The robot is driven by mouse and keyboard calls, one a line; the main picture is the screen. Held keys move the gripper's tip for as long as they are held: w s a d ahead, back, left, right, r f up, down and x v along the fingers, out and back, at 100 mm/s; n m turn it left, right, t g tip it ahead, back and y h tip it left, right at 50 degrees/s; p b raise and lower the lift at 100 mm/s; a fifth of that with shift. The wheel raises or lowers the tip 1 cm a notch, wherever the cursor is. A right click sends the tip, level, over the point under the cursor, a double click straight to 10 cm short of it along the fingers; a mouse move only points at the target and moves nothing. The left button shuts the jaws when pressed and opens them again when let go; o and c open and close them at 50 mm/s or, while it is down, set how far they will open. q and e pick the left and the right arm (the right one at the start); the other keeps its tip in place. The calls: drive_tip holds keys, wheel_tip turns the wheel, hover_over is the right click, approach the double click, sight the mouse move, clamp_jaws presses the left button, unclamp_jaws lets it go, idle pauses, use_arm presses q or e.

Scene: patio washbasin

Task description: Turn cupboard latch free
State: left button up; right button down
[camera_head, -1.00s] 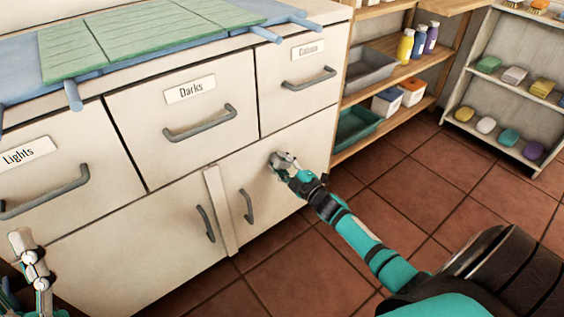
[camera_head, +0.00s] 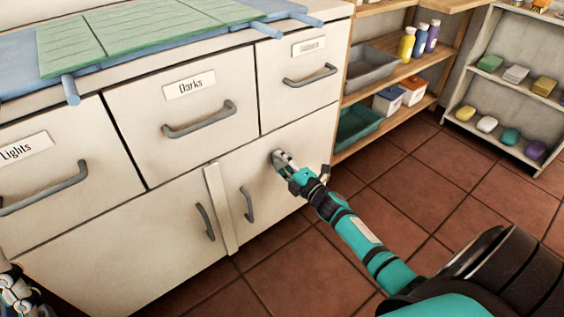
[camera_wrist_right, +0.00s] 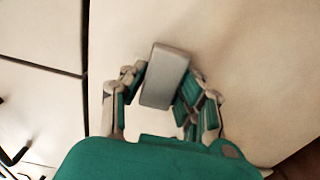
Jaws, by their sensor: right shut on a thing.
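The latch (camera_wrist_right: 165,77) is a grey block on the pale cupboard front, leaning slightly in the right wrist view. My right gripper (camera_wrist_right: 164,88) is shut on it, with one finger on each side. In the head view my right gripper (camera_head: 283,160) is at the upper part of the right cupboard door (camera_head: 285,190), right of its grey handle (camera_head: 247,204), and mostly hides the latch. Both cupboard doors look closed, with a pale vertical strip (camera_head: 220,208) between them. My left gripper (camera_head: 14,290) is at the lower left edge, partly cut off; its fingers are unclear.
Labelled drawers, such as Darks (camera_head: 180,120), sit closed above the doors with protruding handles. A wooden shelf (camera_head: 392,85) with bins and bottles stands right of the cabinet. A pale rack (camera_head: 500,105) holds soaps. The tiled floor (camera_head: 440,190) is otherwise open.

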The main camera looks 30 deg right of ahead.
drive_tip(key=c, duration=1)
unclamp_jaws()
drive_tip(key=shift+o, duration=0.2)
drive_tip(key=s, duration=1.2)
drive_tip(key=shift+d, duration=0.45)
